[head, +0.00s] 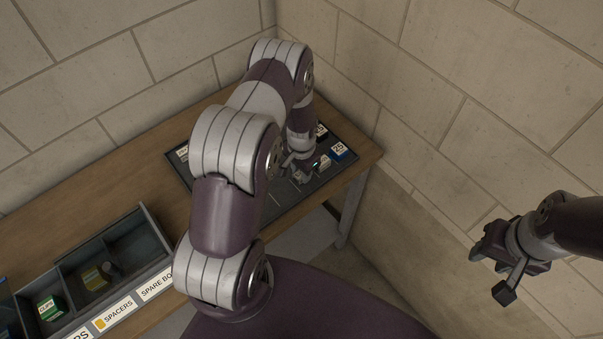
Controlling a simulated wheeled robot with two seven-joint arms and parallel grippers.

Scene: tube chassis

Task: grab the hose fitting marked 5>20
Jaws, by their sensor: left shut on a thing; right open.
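My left arm reaches over the table, and its gripper (300,174) is low over the dark tray (284,208) at the back right of the table. It is shut on a small part that is mostly hidden by the jaws and arm. No marking reading 5>20 can be made out. My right gripper (497,267) is open and empty, in the air at the far right, away from the table.
A grey compartment bin (141,216) stands at the front left with labels SPACERS and SPARE BO. It holds a green box (50,307) and a yellowish box (95,278). Block walls close in behind and to the right of the wooden table (165,198).

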